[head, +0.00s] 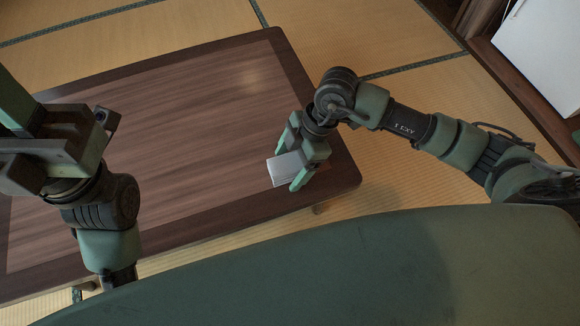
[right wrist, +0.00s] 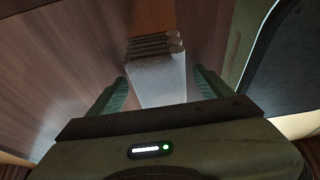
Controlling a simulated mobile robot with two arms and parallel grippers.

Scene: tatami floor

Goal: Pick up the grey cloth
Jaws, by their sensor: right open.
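The grey cloth (head: 284,171) is a small, pale, folded piece lying on the low wooden table near its right front corner. In the right wrist view the cloth (right wrist: 158,82) shows stacked fold edges at its far end. My right gripper (head: 291,163) is open over the cloth, with one finger on each side. In the right wrist view, the fingers of the right gripper (right wrist: 160,77) stand apart with the cloth between them. Part of the cloth is hidden by the gripper. My left gripper (head: 55,140) is at the left, over the table; its jaw opening is unclear.
The low table (head: 190,95) has a dark border and a clear top around the cloth. An orange-brown patch (right wrist: 152,16) lies beyond the cloth in the right wrist view. Tatami floor (head: 350,30) surrounds the table. A wooden shelf with a white panel (head: 545,50) stands at the upper right.

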